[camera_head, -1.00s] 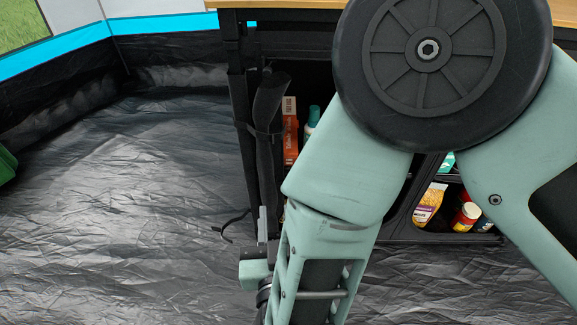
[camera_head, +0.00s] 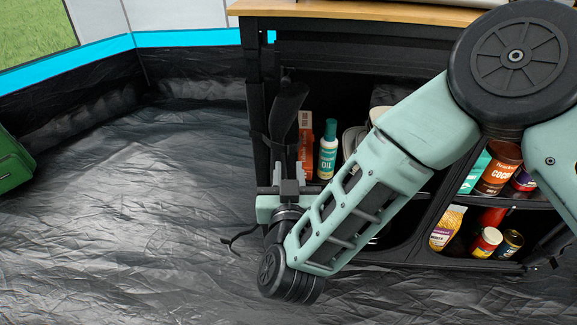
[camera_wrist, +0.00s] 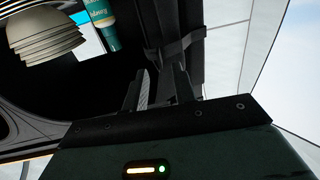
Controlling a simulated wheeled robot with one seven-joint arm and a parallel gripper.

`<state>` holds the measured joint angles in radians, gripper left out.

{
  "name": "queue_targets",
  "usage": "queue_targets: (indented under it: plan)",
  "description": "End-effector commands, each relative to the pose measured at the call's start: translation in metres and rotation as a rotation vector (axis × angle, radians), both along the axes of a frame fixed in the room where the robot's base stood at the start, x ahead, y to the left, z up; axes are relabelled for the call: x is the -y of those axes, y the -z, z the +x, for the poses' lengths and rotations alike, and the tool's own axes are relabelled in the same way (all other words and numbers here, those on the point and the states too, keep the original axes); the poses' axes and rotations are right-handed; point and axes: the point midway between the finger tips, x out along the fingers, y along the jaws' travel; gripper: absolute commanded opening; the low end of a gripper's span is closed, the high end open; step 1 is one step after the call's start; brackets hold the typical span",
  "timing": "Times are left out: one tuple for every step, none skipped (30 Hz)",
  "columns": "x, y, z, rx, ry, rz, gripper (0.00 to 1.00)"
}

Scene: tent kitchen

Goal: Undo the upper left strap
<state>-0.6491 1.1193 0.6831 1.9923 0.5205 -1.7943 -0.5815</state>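The rolled black fabric door (camera_head: 289,105) hangs at the left edge of the cabinet's opening. A thin dark strap (camera_head: 262,137) wraps around it and the post; in the wrist view the strap (camera_wrist: 182,45) crosses the roll just beyond the fingertips. My gripper (camera_head: 288,170) points up below this strap, close to the roll. In the wrist view my gripper (camera_wrist: 160,75) has its two fingers apart with a gap between them, and nothing is clearly held. The strap's fastening is too dark to make out. A loose dark strap end (camera_head: 238,240) curls out lower down, left of my wrist.
The cabinet has a wooden top (camera_head: 350,12). Stacked bowls (camera_wrist: 40,38) show in the wrist view. Cans and packets fill the right shelves.

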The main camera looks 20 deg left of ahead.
Motion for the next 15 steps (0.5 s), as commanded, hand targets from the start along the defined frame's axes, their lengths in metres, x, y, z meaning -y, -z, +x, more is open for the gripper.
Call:
queue_targets:
  plan:
    - [-0.003,0.001,0.008,0.001,0.002,0.004,0.27]
    - [-0.004,0.001,0.012,0.001,0.002,0.004,0.27]
    - [-0.006,0.001,0.016,0.001,0.002,0.003,0.27]
    - [-0.007,0.001,0.019,0.000,0.001,0.002,0.27]
    - [-0.008,0.001,0.022,0.000,0.002,0.002,0.27]
    - [-0.009,0.001,0.025,0.000,0.001,0.002,0.27]
    - [-0.010,0.001,0.026,-0.001,0.001,0.002,0.27]
    - [-0.010,0.000,0.027,-0.001,0.000,0.002,0.27]
    - [-0.011,0.000,0.029,0.000,0.000,0.001,0.27]
    - [-0.011,0.000,0.029,0.000,0.000,0.001,0.27]
    - [-0.011,0.000,0.030,0.000,-0.001,0.001,0.27]
    - [-0.012,0.000,0.030,0.000,-0.001,0.001,0.27]
    - [-0.012,0.000,0.030,0.000,-0.001,0.001,0.27]
    - [-0.012,0.000,0.030,0.000,-0.001,0.001,0.27]
    - [-0.012,0.000,0.030,0.000,-0.001,0.001,0.27]
